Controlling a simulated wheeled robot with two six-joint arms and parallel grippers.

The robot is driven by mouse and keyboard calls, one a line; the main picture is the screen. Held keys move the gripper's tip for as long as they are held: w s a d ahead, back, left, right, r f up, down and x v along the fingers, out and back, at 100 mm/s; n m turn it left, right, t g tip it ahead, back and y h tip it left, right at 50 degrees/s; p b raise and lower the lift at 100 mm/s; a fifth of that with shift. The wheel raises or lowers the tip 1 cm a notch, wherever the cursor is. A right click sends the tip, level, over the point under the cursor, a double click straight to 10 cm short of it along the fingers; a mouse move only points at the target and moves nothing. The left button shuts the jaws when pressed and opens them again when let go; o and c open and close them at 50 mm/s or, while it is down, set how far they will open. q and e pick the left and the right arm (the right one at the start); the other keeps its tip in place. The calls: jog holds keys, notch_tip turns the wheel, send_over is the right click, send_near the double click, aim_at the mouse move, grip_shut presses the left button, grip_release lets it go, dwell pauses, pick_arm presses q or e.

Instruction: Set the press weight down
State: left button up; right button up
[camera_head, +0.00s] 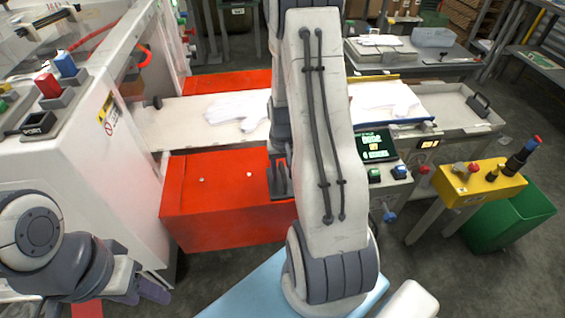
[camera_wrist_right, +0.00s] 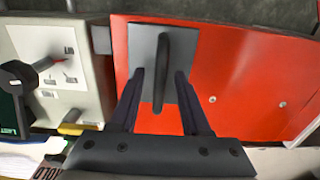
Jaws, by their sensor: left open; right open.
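The press weight (camera_wrist_right: 183,48), a grey plate with a dark upright handle, shows in the right wrist view against the red box (camera_wrist_right: 235,70). My right gripper (camera_wrist_right: 160,73) is open, with one finger on each side of the handle; I cannot tell whether they touch it. In the head view my right arm hides most of this spot, and only a dark grey piece shows beside the arm over the red box (camera_head: 215,205). My left gripper (camera_head: 148,289) is open and empty at the lower left, away from the weight.
White gloves (camera_head: 235,108) lie on the pale belt behind the red box. A control box with a green screen (camera_head: 376,146) stands right of my right arm. A yellow button box (camera_head: 480,184) and a green bin (camera_head: 510,222) are further right. A white machine (camera_head: 85,150) stands left.

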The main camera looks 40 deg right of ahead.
aim_at(283, 172)
notch_tip(283, 172, up, 12)
jog(key=s+a+r+n, duration=0.2)
jog(key=a+r+n, duration=0.15)
jog(key=a, duration=0.75)
jog(key=s+a+r+n, duration=0.15)
jog(key=a+n, duration=0.25)
jog(key=a, duration=0.6)
jog(key=s+a+r+n+y, duration=0.1)
jog(key=s+a+r+n, duration=0.1)
jog(key=s+a+n, duration=0.4)
jog(key=s+a, duration=0.4)
jog(key=s, duration=0.2)
jog(key=shift+s, duration=0.4)
jog(key=shift+r+p, duration=0.35)
jog(key=shift+p, duration=0.05)
